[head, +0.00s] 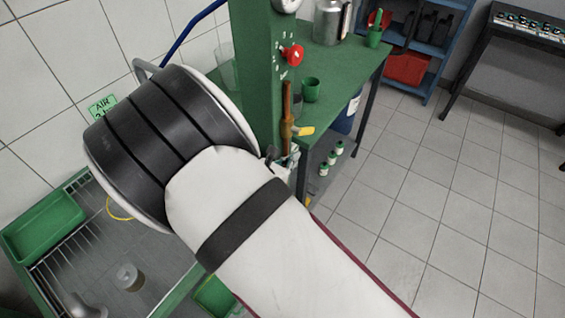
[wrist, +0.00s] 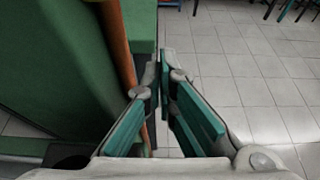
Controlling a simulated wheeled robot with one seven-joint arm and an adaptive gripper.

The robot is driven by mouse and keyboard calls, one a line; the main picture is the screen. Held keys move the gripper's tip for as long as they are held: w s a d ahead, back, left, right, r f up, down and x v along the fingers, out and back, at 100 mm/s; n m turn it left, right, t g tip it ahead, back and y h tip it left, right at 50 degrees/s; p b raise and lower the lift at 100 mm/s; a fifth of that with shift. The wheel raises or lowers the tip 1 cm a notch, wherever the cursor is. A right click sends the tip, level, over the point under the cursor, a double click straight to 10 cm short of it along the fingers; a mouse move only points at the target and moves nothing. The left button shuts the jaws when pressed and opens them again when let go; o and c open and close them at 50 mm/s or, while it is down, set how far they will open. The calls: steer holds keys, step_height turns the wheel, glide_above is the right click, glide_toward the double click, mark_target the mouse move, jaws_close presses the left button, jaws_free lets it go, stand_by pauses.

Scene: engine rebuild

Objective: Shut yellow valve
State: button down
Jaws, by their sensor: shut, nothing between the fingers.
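The yellow valve shows as a short yellow lever (head: 304,131) on a vertical copper pipe (head: 287,105), at the front of a green post in the head view. The lever points right, roughly level. The wrist view does not show the lever. There the copper pipe (wrist: 117,42) runs just left of my fingers. My gripper (wrist: 158,68) is shut and empty, with its fingertips together. In the head view my arm hides most of the gripper; a small part seems to show just below the lever. I cannot tell whether it touches the pipe.
A green post (head: 254,75) bears a red knob (head: 293,54). A green bench (head: 337,62) holds a green cup (head: 311,89) and a metal can. Small bottles stand on its lower shelf. A green tray (head: 43,225) is at left. The tiled floor (head: 440,190) at right is clear.

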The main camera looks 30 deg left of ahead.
mark_target(302, 129)
steer(key=shift+w+d+r+p, duration=0.1)
steer(key=shift+w+r+p, duration=0.25)
steer(key=shift+w+r, duration=0.5)
steer(key=shift+w+d+r+p, duration=0.1)
steer(key=shift+w+r+p, duration=0.35)
steer(key=shift+w, duration=0.6)
steer(key=w+t+b, duration=0.1)
steer(key=t+b, duration=0.2)
steer(key=shift+w+r, duration=0.3)
steer(key=shift+w, duration=0.05)
steer(key=shift+s, duration=0.1)
